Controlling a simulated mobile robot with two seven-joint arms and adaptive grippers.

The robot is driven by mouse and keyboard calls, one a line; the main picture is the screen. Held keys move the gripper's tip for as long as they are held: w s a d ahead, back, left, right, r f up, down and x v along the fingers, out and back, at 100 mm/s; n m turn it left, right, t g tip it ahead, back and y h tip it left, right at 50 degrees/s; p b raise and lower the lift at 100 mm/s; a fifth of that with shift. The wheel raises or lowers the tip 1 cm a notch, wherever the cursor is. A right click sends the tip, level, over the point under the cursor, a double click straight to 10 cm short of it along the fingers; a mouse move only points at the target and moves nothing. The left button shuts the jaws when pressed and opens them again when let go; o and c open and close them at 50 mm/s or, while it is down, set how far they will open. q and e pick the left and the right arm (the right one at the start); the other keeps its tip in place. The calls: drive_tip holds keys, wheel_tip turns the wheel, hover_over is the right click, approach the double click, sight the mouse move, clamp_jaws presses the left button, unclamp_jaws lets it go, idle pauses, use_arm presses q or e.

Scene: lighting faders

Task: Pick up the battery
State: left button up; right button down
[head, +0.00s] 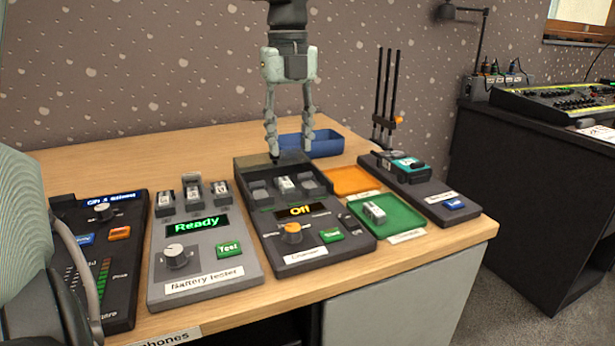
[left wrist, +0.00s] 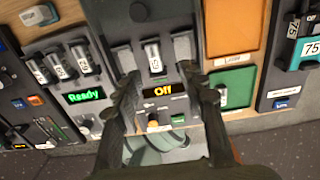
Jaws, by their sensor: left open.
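My left gripper (head: 290,152) hangs from above with its two fingers spread, empty, over the back of the charger (head: 318,258). A white battery (head: 285,184) sits in the charger's middle slot, below the fingers. In the left wrist view this battery (left wrist: 153,56) shows between the open fingers of my left gripper (left wrist: 160,80), apart from both. Other batteries sit in the tester's slots (head: 192,195), and one battery (head: 374,212) lies in the green tray (head: 396,224). My right gripper is not in view.
The battery tester (head: 205,275) reads "Ready"; the charger reads "Off". An orange tray (head: 352,180) and a blue bin (head: 326,146) lie behind and right. A dark device with a teal tool (head: 405,165) and thin upright posts (head: 386,90) stand further right.

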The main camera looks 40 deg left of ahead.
sight(287, 182)
use_arm(q)
drive_tip(key=f, duration=0.3)
drive_tip(key=shift+s, duration=0.25)
drive_tip(key=f, duration=0.4)
drive_tip(key=shift+s+a+f+b, duration=0.15)
drive_tip(key=shift+s+f+b, duration=0.1)
drive_tip(key=shift+f+b, duration=0.05)
clamp_jaws()
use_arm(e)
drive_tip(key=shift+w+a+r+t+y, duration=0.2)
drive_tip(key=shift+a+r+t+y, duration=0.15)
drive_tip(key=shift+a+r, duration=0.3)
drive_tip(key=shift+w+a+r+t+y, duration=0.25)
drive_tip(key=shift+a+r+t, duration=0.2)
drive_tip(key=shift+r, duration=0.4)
